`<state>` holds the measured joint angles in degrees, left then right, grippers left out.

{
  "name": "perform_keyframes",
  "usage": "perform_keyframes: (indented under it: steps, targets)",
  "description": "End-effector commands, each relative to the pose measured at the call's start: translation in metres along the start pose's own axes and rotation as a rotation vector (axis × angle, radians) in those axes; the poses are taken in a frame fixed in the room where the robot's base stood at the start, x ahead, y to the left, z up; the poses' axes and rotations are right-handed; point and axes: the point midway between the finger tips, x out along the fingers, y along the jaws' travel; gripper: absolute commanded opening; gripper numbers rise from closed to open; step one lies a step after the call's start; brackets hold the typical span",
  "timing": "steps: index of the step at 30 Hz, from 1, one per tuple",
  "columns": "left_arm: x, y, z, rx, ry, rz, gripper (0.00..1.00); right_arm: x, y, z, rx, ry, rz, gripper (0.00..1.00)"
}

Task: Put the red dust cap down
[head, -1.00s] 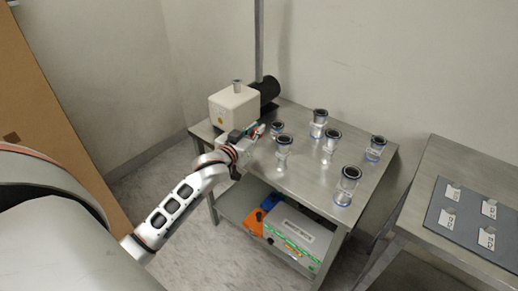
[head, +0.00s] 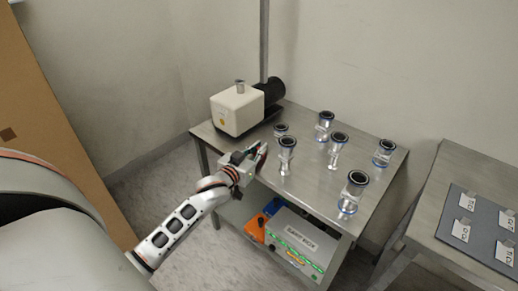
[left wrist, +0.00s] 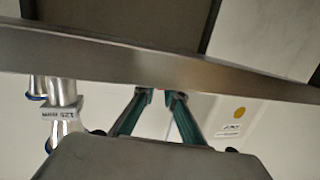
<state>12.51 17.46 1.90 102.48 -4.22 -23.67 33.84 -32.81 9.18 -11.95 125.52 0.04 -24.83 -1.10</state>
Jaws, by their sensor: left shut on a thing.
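My left gripper (head: 262,150) is at the front left edge of the steel table (head: 300,190), in front of the white pump. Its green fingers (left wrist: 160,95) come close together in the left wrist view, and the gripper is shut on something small. A faint reddish spot between the fingertips in the head view fits the red dust cap, but its shape is mostly hidden by the fingers. I cannot tell whether it touches the tabletop. My right gripper is not in view.
A white pump (head: 237,110) with a black motor (head: 272,90) stands at the table's back left. Several metal fittings with dark rims (head: 357,178) stand on the table. A grey box (head: 300,240) sits on the lower shelf. A second table (head: 440,190) with a labelled mat (head: 475,225) is at right.

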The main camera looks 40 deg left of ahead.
Motion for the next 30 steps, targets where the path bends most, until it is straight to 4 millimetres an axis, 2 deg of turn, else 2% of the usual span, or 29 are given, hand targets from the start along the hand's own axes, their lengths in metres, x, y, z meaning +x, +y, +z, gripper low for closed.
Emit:
perform_keyframes:
  steps: [1,3,4,17,23,30]
  targets:
    - [0.000,0.000,0.003,-0.001,-0.002,0.000,0.02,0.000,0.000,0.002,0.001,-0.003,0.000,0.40]
    - [0.000,0.000,0.002,0.000,-0.001,0.000,0.23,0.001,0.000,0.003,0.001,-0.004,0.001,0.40]
    - [0.000,0.000,0.002,0.000,-0.001,0.000,0.27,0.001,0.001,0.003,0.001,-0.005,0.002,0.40]
    - [-0.002,0.000,-0.002,0.000,-0.001,0.000,0.27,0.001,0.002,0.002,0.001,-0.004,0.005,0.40]
    - [-0.029,0.000,-0.004,-0.002,0.001,0.000,0.27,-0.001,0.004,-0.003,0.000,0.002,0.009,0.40]
    - [-0.075,0.000,-0.004,-0.002,0.001,0.000,0.27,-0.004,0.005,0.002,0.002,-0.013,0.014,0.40]
